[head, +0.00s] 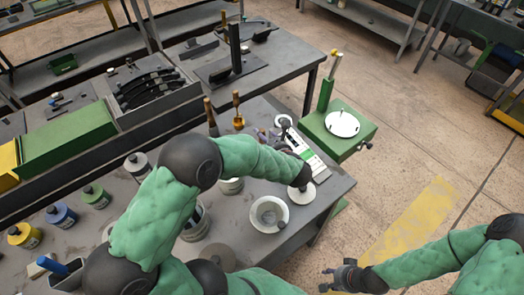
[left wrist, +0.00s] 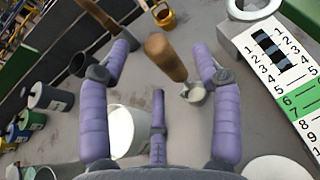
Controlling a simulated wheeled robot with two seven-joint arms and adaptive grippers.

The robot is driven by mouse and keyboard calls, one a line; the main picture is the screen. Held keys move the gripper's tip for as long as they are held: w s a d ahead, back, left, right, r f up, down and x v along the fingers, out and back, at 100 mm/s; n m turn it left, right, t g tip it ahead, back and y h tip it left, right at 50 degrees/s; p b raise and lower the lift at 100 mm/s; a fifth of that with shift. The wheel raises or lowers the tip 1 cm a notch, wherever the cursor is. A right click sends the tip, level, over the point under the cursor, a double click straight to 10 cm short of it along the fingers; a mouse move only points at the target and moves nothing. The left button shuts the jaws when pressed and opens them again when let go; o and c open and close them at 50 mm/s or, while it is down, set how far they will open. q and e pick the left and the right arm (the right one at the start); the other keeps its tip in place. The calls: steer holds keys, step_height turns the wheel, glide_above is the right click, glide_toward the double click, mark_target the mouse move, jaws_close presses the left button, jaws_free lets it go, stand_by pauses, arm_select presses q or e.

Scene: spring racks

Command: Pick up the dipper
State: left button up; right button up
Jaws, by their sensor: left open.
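A dipper (left wrist: 165,56) with a thick brown wooden handle and a small pale metal cup shows in the left wrist view. Its handle stands up tilted between the spread purple fingers of my left gripper (left wrist: 160,50), with no finger visibly touching it. In the head view my left gripper (head: 270,137) is over the table's far right part, and the dipper there is largely hidden by my arm and fingers. My right gripper (head: 335,276) hangs over the floor at the lower right, away from the table; its finger opening is unclear.
A brass pot with an upright handle (head: 238,122) and another wooden-handled tool (head: 210,117) stand beyond my left arm.

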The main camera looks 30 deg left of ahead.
arm_select(q)
steer(key=x, duration=0.3)
steer(key=shift+w+a+f, duration=0.1)
steer(key=shift+a+f, duration=0.05)
steer(key=shift+f, duration=0.25)
steer(key=c, duration=1.2)
steer(key=shift+r, duration=0.2)
